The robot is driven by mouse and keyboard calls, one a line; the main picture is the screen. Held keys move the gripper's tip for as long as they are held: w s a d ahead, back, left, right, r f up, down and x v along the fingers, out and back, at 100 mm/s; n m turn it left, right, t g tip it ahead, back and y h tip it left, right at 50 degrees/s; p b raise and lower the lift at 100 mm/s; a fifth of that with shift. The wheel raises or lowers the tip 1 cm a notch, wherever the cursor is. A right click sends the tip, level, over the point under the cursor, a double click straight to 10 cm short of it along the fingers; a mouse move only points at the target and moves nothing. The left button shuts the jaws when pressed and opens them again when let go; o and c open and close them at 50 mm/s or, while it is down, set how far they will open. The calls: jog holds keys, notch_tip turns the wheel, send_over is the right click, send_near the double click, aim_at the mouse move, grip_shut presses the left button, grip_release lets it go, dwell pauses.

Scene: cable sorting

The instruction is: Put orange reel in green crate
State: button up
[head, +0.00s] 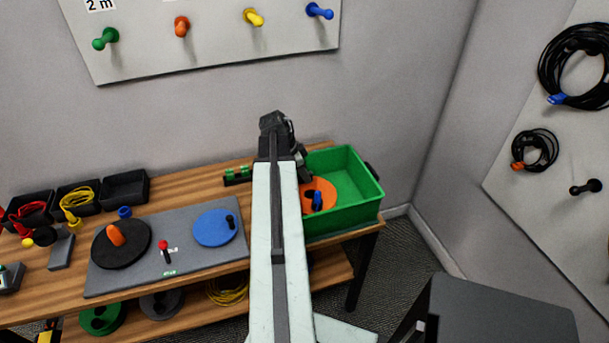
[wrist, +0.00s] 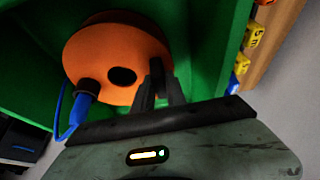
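The orange reel (head: 318,194) is inside the green crate (head: 345,224), at its left side by my arm. A blue plug shows on the reel. In the wrist view the reel (wrist: 112,50) faces the camera, with a dark centre hole and a blue cable at its left, against the green crate walls (wrist: 205,40). My gripper (wrist: 165,80) is at the reel's right edge, one dark finger overlapping its face. The fingers look close together; whether they pinch the rim is unclear. My arm hides part of the crate and reel in the head view.
The wooden bench (head: 200,190) carries a grey mat (head: 185,260) with a black disc (head: 121,243) and a blue disc (head: 214,228). Black bins (head: 125,187) stand at the left. Small yellow and orange blocks (wrist: 252,36) lie outside the crate. The crate's right side is clear.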

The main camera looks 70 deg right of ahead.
jog(key=o, duration=0.4)
jog(key=shift+c, duration=0.2)
jog(key=shift+r, duration=0.1)
jog(key=shift+r+p, duration=0.3)
jog(key=shift+p, duration=0.1)
jog(key=p+v, duration=1)
jog(key=v, duration=0.1)
jog(key=shift+w+a+r+p, duration=0.15)
jog(key=shift+a+r+p, duration=0.05)
jog(key=shift+p, duration=0.1)
